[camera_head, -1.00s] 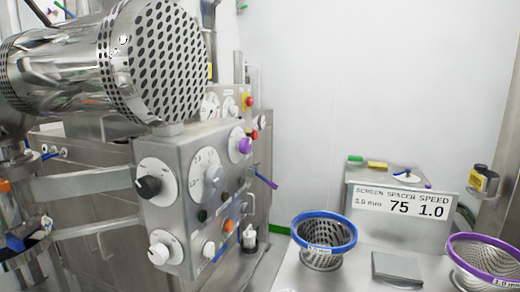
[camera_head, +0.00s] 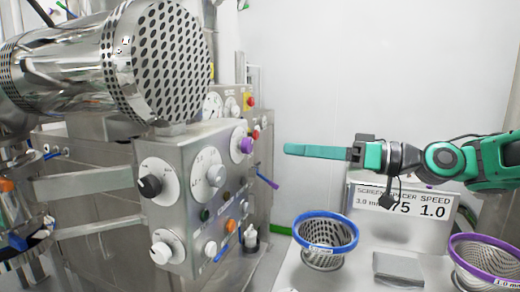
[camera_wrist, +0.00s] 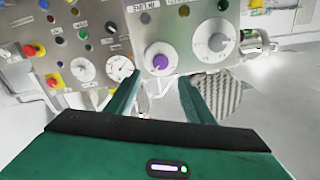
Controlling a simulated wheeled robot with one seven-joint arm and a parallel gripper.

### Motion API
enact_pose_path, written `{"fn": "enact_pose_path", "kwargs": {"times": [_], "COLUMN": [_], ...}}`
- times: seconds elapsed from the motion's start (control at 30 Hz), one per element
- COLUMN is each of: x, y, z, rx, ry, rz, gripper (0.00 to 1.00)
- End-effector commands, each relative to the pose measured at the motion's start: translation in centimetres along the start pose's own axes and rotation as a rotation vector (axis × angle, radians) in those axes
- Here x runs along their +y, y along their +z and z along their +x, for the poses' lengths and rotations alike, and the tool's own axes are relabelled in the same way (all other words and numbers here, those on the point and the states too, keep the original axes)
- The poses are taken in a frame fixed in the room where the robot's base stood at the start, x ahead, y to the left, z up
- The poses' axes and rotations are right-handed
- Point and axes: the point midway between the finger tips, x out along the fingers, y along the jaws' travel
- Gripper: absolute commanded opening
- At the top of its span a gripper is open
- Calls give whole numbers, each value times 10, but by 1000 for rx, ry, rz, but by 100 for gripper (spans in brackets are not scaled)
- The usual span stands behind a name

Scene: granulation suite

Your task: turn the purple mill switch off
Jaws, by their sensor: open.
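The purple mill switch (camera_head: 246,145) is a purple knob on a round white dial on the steel control box, at the upper right of its face in the head view. In the wrist view the purple switch (camera_wrist: 160,62) sits beyond my fingertips, between them in the picture. My gripper (camera_head: 287,150) is to the right of the box with its fingers pointing left toward the switch, apart from it. In the wrist view my gripper (camera_wrist: 158,78) is open and empty, with the two green fingers spread. The knob's exact pointing direction is too small to tell.
A grey knob (camera_wrist: 218,42) on a larger dial is beside the switch. A black knob (camera_head: 149,185) and a white knob (camera_head: 160,253) are on the same box. A blue-rimmed screen (camera_head: 325,231) and a purple-rimmed screen (camera_head: 487,262) stand at the lower right, by a sign (camera_head: 400,203).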

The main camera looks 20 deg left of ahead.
Motion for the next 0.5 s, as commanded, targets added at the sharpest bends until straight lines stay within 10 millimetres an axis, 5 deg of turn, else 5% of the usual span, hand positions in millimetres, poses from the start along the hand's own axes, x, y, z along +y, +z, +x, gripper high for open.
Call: {"fn": "enact_pose_path", "kwargs": {"times": [0.5], "x": [0], "y": [1], "z": [82], "rx": [-4], "ry": [0], "rz": [-2], "gripper": [48]}}
